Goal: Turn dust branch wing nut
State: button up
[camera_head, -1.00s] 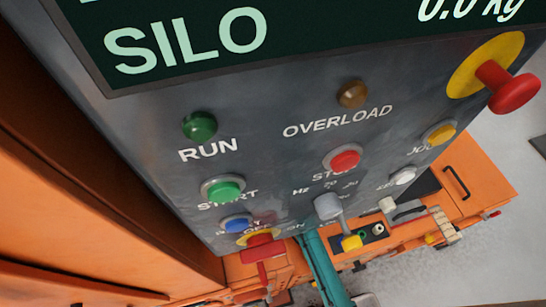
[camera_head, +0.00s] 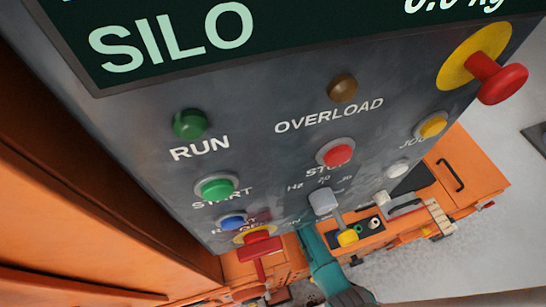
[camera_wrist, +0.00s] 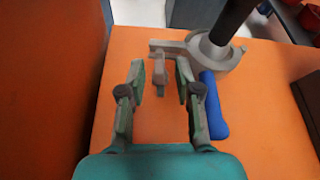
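In the wrist view, my gripper (camera_wrist: 160,80) is open, with its two green fingers spread apart. A small upright grey piece (camera_wrist: 160,66), which looks like the wing nut, stands between the fingertips with a visible gap on each side. It sits by a flat grey arm of the grey collar (camera_wrist: 222,58) around a dark pipe (camera_wrist: 231,20). A blue handle (camera_wrist: 212,105) lies just right of the right finger. In the head view my gripper and the wing nut are not visible; only my teal arm shows at the bottom.
An orange surface (camera_wrist: 255,120) lies under the collar, and an orange wall (camera_wrist: 45,80) rises at the left. In the head view a grey control panel (camera_head: 265,155) with buttons, a red mushroom knob (camera_head: 502,84) and a red-handled switch (camera_head: 260,250) stands close in front.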

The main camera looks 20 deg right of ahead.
grip_shut()
jog(key=shift+n+h, duration=0.6)
jog(key=shift+n, duration=0.4)
grip_release()
jog(key=shift+r, duration=0.1)
jog(key=shift+r, duration=4.9)
